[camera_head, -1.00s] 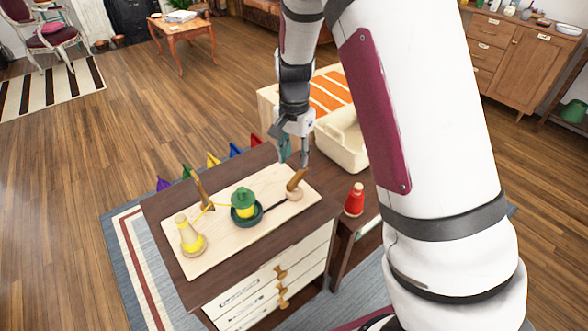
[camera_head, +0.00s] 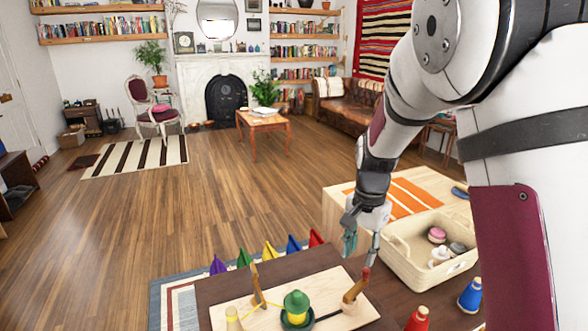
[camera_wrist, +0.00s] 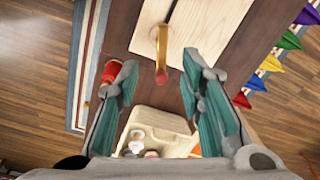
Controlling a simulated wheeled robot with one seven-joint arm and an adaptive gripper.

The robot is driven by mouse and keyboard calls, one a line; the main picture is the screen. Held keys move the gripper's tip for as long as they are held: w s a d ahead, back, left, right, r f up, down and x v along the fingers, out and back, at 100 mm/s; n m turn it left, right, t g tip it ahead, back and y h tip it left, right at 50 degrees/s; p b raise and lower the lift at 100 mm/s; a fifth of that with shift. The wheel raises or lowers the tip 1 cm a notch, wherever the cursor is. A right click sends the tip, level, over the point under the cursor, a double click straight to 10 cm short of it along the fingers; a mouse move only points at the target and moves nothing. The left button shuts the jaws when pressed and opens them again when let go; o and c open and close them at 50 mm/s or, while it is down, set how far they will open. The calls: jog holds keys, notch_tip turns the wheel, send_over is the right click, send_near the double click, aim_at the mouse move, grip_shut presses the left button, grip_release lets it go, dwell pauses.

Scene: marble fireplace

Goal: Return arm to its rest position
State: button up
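My gripper (camera_head: 361,240) hangs above the right end of the wooden board on the dark cabinet. In the wrist view my gripper (camera_wrist: 160,98) has its two teal-padded fingers spread wide apart with nothing held between them. A wooden peg with a reddish tip (camera_wrist: 161,55) shows beyond and between the fingers, apart from them. In the head view this peg (camera_head: 355,287) stands tilted on the board, just below my gripper. My arm (camera_head: 400,110) reaches down from the upper right.
The board (camera_head: 335,278) also bears a green and yellow stack (camera_head: 296,308). A cream basket (camera_head: 402,263) with small items stands right of my gripper. A red piece (camera_head: 417,320) and a blue piece (camera_head: 470,295) stand near the front right. Coloured pennants (camera_head: 268,251) line the cabinet's far edge.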

jog(key=s+r+n+t+y+p, duration=0.1)
jog(key=s+r+n+t+p, duration=0.3)
jog(key=s+r, duration=1.15)
jog(key=s+r+n, duration=0.2)
jog(key=s+n, duration=0.1)
jog(key=s, duration=0.4)
jog(key=s+r+n+h+p, duration=0.1)
jog(key=s+r+n, duration=0.1)
jog(key=s, duration=0.6)
jog(key=shift+s+r+n, duration=0.2)
jog(key=shift+r+n, duration=0.2)
jog(key=shift+n, duration=0.1)
